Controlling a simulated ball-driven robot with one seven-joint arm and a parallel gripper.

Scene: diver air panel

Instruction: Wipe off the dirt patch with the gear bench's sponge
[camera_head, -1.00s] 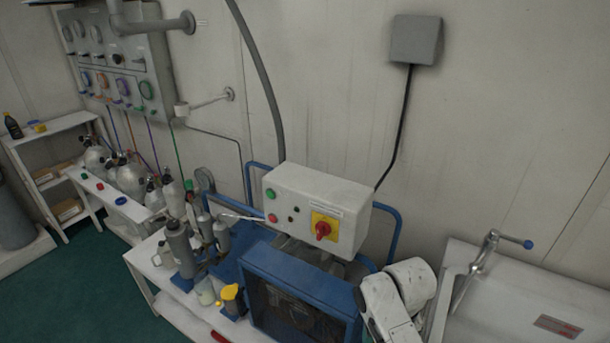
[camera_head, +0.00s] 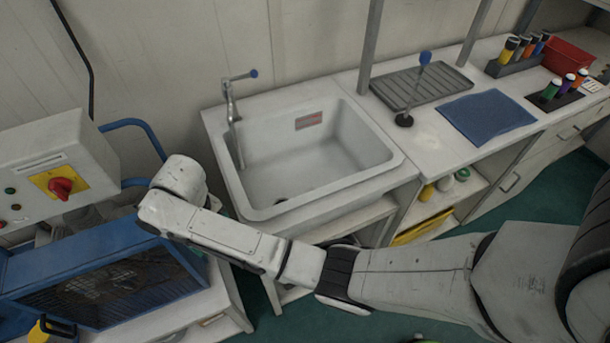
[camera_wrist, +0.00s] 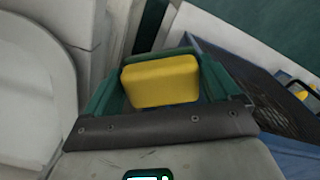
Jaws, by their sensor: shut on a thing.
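My gripper (camera_wrist: 161,62) shows in the wrist view with its green fingers closed on a yellow sponge (camera_wrist: 162,82). The sponge is a rounded block held between the fingers. In the head view my arm reaches left, in front of the sink, and its own links hide the gripper and sponge. A faint brownish smudge (camera_head: 425,133) on the white worktop right of the sink may be the dirt patch; I cannot tell for sure.
The sink (camera_head: 305,170) stands mid-view. The blue machine (camera_head: 110,285) is close to my arm's end at left. On the worktop are a grey ribbed tray (camera_head: 425,85), a blue mat (camera_head: 488,115), a blue-knobbed lever (camera_head: 415,88) and a red bin (camera_head: 566,57).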

